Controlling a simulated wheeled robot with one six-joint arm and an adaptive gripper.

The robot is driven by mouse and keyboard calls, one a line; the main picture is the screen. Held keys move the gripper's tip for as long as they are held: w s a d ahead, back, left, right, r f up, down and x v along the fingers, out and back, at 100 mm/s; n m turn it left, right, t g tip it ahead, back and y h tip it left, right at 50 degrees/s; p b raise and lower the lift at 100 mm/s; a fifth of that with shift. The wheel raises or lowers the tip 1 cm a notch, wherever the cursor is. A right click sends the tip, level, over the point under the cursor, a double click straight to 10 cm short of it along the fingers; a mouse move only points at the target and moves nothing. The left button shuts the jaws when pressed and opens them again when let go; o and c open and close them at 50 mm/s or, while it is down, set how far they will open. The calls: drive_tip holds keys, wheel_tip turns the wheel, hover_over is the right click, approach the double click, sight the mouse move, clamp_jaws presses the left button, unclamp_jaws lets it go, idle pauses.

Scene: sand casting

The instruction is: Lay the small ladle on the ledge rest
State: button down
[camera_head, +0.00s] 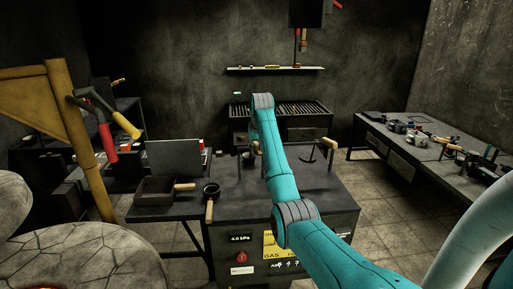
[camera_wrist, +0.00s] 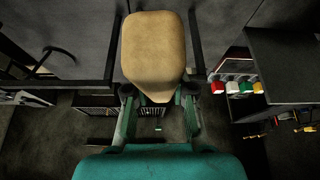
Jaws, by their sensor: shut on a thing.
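My gripper (camera_wrist: 158,102) is shut on a tan wooden handle (camera_wrist: 155,45), whose blunt end fills the upper middle of the wrist view. What the handle belongs to is hidden below it, so I cannot tell whether it is the small ladle. In the head view my gripper is hidden behind my teal arm. A dark round cup with a wooden handle (camera_head: 210,190) sits at the left end of the bench. A narrow ledge (camera_head: 275,69) with small items runs along the back wall; I cannot tell whether it is the ledge rest.
A dark box with a wooden handle (camera_head: 156,190) stands beside the cup. The gas control panel (camera_head: 240,256) is on the bench front. A grated unit (camera_head: 300,122) stands at the back wall. A cluttered table (camera_head: 390,150) is at right. Coloured items (camera_wrist: 240,87) lie right in the wrist view.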

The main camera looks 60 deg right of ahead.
drive_tip(key=shift+f, duration=0.15)
idle(0.4)
drive_tip(key=c, duration=0.9)
unclamp_jaws()
drive_tip(key=v, duration=1.2)
